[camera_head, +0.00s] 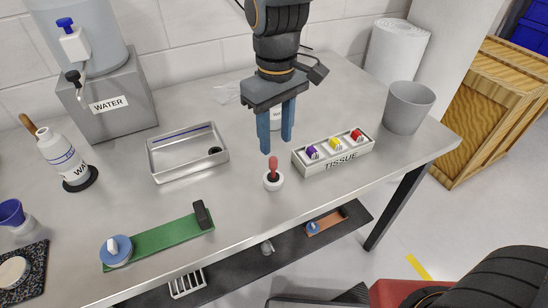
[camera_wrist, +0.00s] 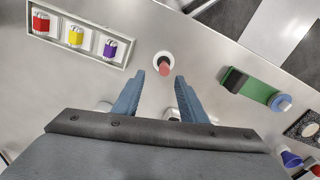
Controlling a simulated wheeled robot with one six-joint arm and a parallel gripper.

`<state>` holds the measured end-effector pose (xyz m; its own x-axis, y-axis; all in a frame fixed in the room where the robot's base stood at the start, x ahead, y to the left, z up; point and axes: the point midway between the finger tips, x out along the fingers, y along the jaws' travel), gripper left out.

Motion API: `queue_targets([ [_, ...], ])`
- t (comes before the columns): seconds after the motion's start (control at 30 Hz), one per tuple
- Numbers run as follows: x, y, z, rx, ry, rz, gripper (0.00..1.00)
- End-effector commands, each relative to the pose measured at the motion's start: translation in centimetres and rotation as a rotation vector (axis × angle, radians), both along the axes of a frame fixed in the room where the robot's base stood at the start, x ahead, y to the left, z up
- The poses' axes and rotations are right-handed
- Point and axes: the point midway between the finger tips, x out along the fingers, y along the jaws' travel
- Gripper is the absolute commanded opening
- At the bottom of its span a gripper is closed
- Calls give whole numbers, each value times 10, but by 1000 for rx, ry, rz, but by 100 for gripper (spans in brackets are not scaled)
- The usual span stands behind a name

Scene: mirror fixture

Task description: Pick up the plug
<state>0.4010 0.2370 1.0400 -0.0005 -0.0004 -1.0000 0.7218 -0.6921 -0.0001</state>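A small red-handled piece (camera_head: 273,163), most likely the plug, stands upright in a white round holder (camera_head: 273,184) on the grey table. In the wrist view the red piece (camera_wrist: 164,67) and its white holder (camera_wrist: 157,55) lie just beyond the fingertips, about midway between them. My gripper (camera_head: 276,146) points down with its two blue fingers apart and nothing between them. It is above and slightly behind the red piece in the head view, and does not appear to touch it. The gripper also shows in the wrist view (camera_wrist: 160,75).
A metal tray (camera_head: 165,175) is at left, and a green strip (camera_head: 165,238) with a black block lies front left. The table's front edge is near. A grey cup (camera_head: 407,108) stands back right.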

Motion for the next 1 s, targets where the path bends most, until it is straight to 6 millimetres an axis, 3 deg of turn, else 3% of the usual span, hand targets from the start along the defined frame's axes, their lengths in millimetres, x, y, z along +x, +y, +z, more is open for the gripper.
queue_targets([
  [0.57,-7,5,-62,-1,3,7,38],
  [0.9,-6,4,-69,1,-1,5,38],
  [1.0,-6,4,-69,1,-1,5,25],
])
